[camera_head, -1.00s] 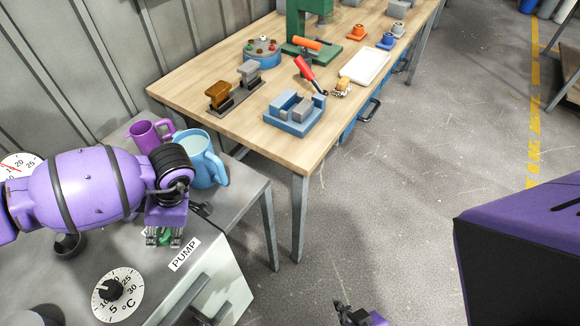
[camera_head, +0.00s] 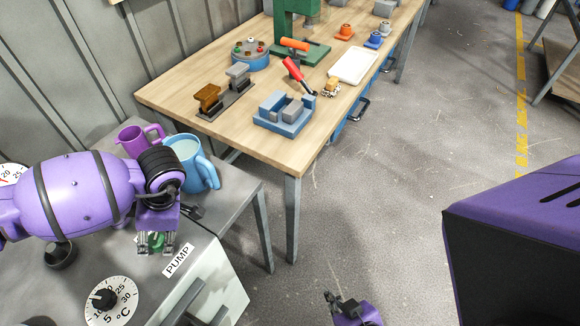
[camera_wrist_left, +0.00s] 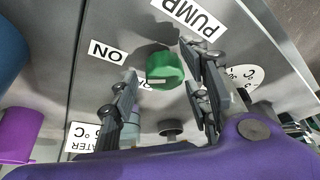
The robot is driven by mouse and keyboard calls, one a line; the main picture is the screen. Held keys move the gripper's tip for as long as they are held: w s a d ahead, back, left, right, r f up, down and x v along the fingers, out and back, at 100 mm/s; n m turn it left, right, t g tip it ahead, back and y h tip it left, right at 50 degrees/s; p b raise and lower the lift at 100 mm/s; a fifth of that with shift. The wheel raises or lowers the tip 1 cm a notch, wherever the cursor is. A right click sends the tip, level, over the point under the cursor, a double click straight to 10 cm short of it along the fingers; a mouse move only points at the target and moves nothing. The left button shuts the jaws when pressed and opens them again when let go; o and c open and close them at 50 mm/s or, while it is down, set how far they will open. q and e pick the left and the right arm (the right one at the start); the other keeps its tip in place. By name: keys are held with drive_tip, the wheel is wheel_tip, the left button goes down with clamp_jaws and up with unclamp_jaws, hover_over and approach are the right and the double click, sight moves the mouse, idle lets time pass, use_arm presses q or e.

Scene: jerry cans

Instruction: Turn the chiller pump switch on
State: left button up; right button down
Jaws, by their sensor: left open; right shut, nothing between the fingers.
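The pump switch is a green knob (camera_wrist_left: 165,68) on the grey chiller top, with a white mark on its lower side in the left wrist view. An ON label (camera_wrist_left: 108,51) lies to its left, a PUMP label (camera_wrist_left: 188,17) above it; another label is mostly hidden below. The PUMP label also shows in the head view (camera_head: 178,260). My left gripper (camera_head: 156,246) points down over the knob, open, with its fingers on either side of it; I cannot tell whether they touch it. My right gripper (camera_head: 341,300) is shut and empty above the floor.
A temperature dial (camera_head: 111,300) is near the front of the chiller top. A blue jug (camera_head: 194,163) and a purple mug (camera_head: 136,140) stand behind my left gripper. A wooden workbench (camera_head: 190,132) with tools stands behind. The floor at centre is clear.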

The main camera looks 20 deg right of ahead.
use_arm(q)
drive_tip(key=w+v, duration=0.1)
drive_tip(key=v, duration=1)
drive_tip(key=shift+s+r, duration=0.3)
drive_tip(key=shift+s, duration=0.15)
drive_tip(key=shift+d, duration=0.1)
